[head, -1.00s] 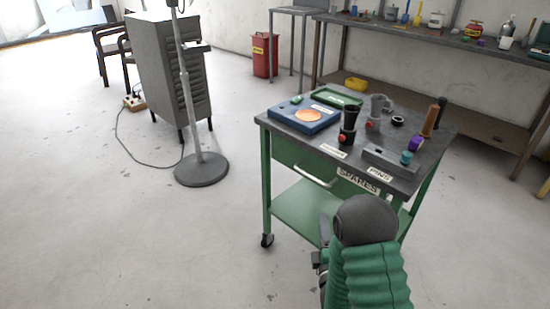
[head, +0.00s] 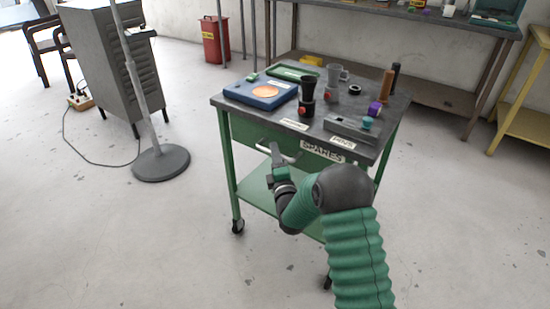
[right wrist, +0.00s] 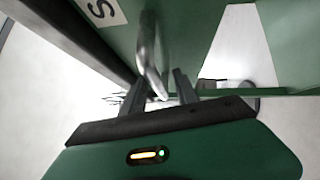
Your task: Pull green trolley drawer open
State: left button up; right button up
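The green trolley (head: 235,185) stands in front of me with its grey top (head: 235,98). Its green drawer front (head: 246,131) looks flush with the frame, below the top. The pale bar handle (head: 292,157) is on that front, and it shows as a shiny metal bar (right wrist: 147,48) in the right wrist view. My right gripper (head: 274,150) is at the handle. In the right wrist view its two dark fingers (right wrist: 158,88) stand apart, with the bar's near end between them. Whether they touch the bar is unclear. My left gripper is out of view.
A blue box with an orange disc (head: 266,92), dark cups and small parts stand on the trolley top. A lower green shelf (head: 257,188) sits under the drawer. A lamp stand base (head: 160,163) and grey cabinet (head: 100,60) are at left. The floor in front is clear.

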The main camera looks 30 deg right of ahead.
jog(key=shift+w+d, duration=0.1)
jog(key=shift+w, duration=0.05)
grip_shut()
jog(key=shift+f, duration=0.1)
dwell(1.3)
